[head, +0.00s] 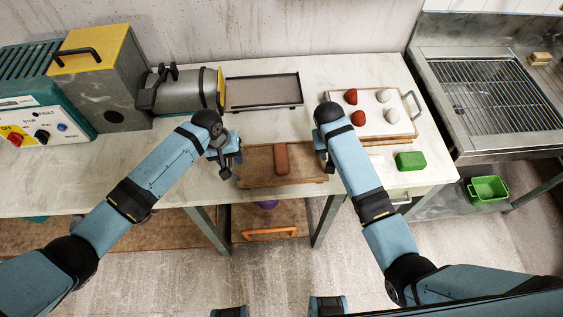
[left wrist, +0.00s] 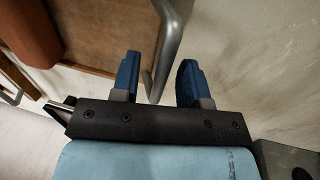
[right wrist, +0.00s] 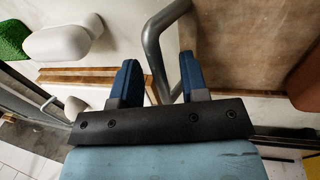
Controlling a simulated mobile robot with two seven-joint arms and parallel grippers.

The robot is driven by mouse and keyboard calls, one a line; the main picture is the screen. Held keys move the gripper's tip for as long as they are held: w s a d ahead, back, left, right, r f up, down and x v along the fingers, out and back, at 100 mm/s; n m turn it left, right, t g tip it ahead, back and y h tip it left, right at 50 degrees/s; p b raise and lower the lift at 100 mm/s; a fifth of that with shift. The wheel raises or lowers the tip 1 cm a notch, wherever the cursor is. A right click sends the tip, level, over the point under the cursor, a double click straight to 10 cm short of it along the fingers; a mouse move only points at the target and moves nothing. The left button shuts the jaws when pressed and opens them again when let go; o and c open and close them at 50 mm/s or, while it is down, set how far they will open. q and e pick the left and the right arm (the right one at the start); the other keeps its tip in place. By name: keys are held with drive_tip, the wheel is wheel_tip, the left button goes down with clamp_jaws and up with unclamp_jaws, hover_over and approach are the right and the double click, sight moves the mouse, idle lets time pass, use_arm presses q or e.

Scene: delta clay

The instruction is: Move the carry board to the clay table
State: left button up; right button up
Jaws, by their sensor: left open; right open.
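The carry board (head: 256,181) is a flat brown wooden board near the front edge of the pale worktop, with a reddish-brown clay block (head: 281,158) on its middle. My left gripper (head: 227,161) is at its left end, open. In the left wrist view a grey metal handle (left wrist: 172,45) of the board (left wrist: 105,35) shows between the parted fingers (left wrist: 160,78). My right gripper is open at the right end; its fingers (right wrist: 157,75) stand either side of another grey handle (right wrist: 152,45). In the head view my right arm mostly hides that gripper.
Right of the board lies a tray (head: 345,98) with red and white balls, and a green block (head: 410,161). Behind are a dark-rimmed slab (head: 262,90) and a grey cylindrical machine (head: 185,92). A steel grate unit (head: 497,85) stands right. Below is a shelf with an orange handle (head: 270,232).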

use_arm(q)
drive_tip(key=shift+f, duration=0.1)
use_arm(e)
drive_tip(key=shift+f, duration=0.15)
use_arm(q)
drive_tip(key=shift+c, duration=0.5)
use_arm(e)
drive_tip(key=shift+c, duration=0.4)
use_arm(q)
clamp_jaws()
use_arm(e)
clamp_jaws()
use_arm(q)
drive_tip(key=shift+r, duration=0.2)
use_arm(e)
drive_tip(key=shift+r, duration=0.2)
